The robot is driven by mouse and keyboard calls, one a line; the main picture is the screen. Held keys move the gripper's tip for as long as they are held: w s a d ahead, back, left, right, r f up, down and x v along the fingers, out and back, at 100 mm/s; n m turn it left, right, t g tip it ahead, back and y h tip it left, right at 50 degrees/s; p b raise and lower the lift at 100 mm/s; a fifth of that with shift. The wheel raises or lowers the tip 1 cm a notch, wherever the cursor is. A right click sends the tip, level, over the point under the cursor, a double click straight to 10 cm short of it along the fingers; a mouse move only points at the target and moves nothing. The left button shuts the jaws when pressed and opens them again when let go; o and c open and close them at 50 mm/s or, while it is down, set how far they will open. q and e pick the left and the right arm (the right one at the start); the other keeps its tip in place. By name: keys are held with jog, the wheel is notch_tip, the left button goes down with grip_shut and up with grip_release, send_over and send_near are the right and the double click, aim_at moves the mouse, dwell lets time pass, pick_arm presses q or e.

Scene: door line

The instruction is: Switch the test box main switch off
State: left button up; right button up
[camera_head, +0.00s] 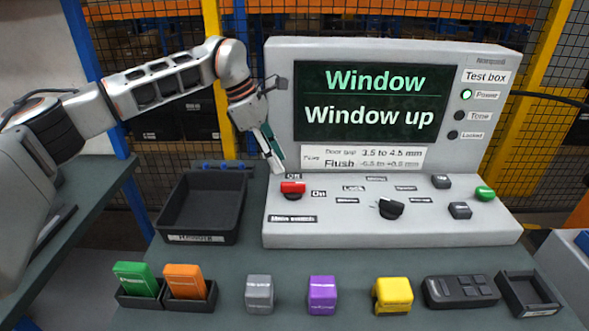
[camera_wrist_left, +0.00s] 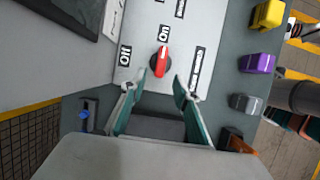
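The test box (camera_head: 400,222) stands at the back of the table. Its red main switch (camera_head: 292,187) is at the left end of the sloped panel, with "Off" above it and "On" to its right. In the left wrist view the red knob (camera_wrist_left: 160,62) lies in line with the "On" label. My left gripper (camera_head: 277,160) points down just above and behind the switch. In the left wrist view its two green-grey fingers (camera_wrist_left: 160,82) are apart, with nothing between the pads; the knob is just beyond the tips. My right gripper is not in view.
The screen (camera_head: 365,102) reads "Window, Window up", and the Power lamp (camera_head: 467,94) is lit green. A black tray (camera_head: 203,238) stands left of the box. Green, orange, grey, purple and yellow blocks line the front. A black selector knob (camera_head: 390,208) and keys share the panel.

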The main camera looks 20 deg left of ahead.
aim_at(289, 183)
pick_arm(q)
jog(key=shift+x, duration=3.85)
grip_shut()
